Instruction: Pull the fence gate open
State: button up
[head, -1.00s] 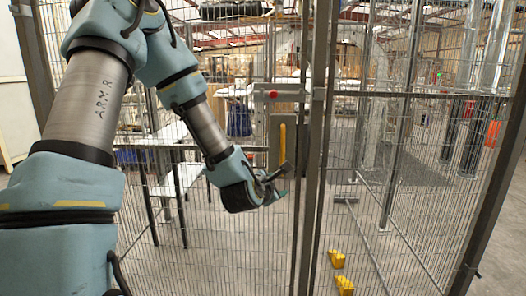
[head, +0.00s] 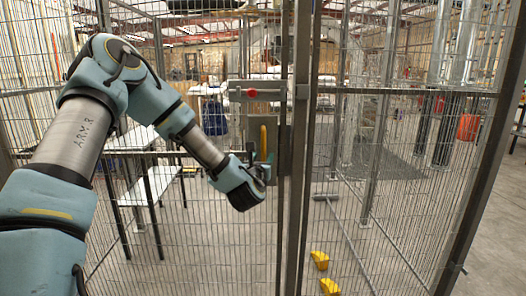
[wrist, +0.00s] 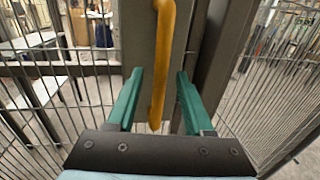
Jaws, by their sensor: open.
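The fence gate (head: 200,215) is a wire mesh panel in a dark frame, and it looks closed against the grey post (head: 297,150). Its yellow vertical handle (head: 264,143) sits on a grey plate near the gate's right edge. My gripper (head: 266,170) is at the lower end of the handle in the head view. In the wrist view, my gripper's two green fingers (wrist: 157,100) are open. The yellow handle (wrist: 160,60) stands between them, with a gap on each side. I cannot tell how deep the handle lies between the fingers.
A red knob (head: 252,92) is on the latch above the handle. Fixed mesh fence (head: 400,190) runs to the right of the post. Yellow blocks (head: 320,260) lie on the floor behind the fence. A table (head: 150,185) stands behind the gate on the left.

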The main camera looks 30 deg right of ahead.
jog(key=shift+p+x, duration=0.3)
jog(key=shift+x, duration=0.95)
jog(key=shift+c, duration=0.4)
grip_shut()
